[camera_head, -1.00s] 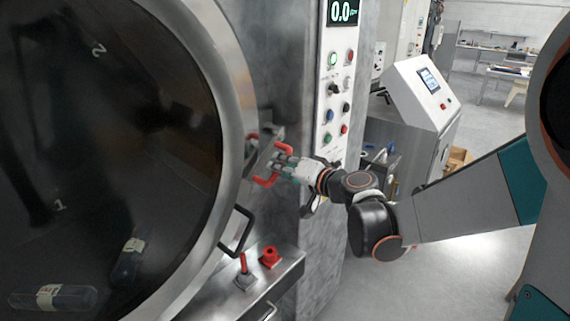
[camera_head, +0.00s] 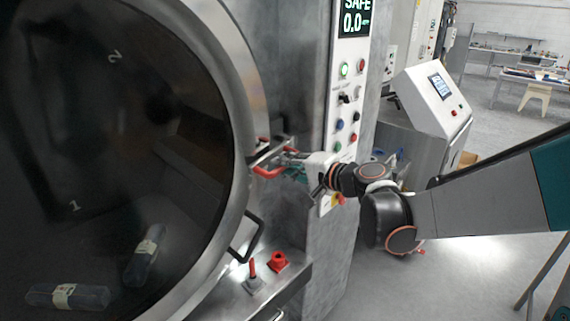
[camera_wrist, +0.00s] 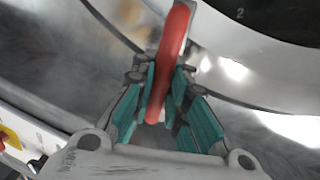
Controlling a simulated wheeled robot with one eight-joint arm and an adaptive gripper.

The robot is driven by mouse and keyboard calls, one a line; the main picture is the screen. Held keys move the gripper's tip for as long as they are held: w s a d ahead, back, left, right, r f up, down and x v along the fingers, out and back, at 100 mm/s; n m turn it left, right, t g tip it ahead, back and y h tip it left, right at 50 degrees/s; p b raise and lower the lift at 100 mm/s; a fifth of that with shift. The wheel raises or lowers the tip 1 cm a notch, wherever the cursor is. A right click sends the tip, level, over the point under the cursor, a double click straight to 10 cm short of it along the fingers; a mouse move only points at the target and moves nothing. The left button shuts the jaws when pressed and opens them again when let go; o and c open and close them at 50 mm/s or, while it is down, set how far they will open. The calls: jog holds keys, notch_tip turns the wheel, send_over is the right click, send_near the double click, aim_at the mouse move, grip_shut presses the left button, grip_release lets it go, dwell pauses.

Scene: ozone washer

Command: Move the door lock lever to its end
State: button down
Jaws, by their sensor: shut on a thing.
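The door lock lever (camera_head: 268,172) has a red handle and sits at the right rim of the big round door (camera_head: 242,150). My gripper (camera_head: 290,165) reaches it from the right. In the wrist view the red lever handle (camera_wrist: 172,60) runs between the teal finger pads of my gripper (camera_wrist: 163,95), which are closed around it. The lever's pivot is partly hidden by the gripper and the door rim.
A black door handle (camera_head: 247,236) is below the lever. A small red-tipped lever (camera_head: 252,270) and a red knob (camera_head: 278,261) stand on the ledge. Open floor lies to the right.

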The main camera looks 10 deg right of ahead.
jog(key=c, duration=1.6)
grip_release()
jog(key=shift+d, duration=0.1)
jog(key=shift+o, duration=0.2)
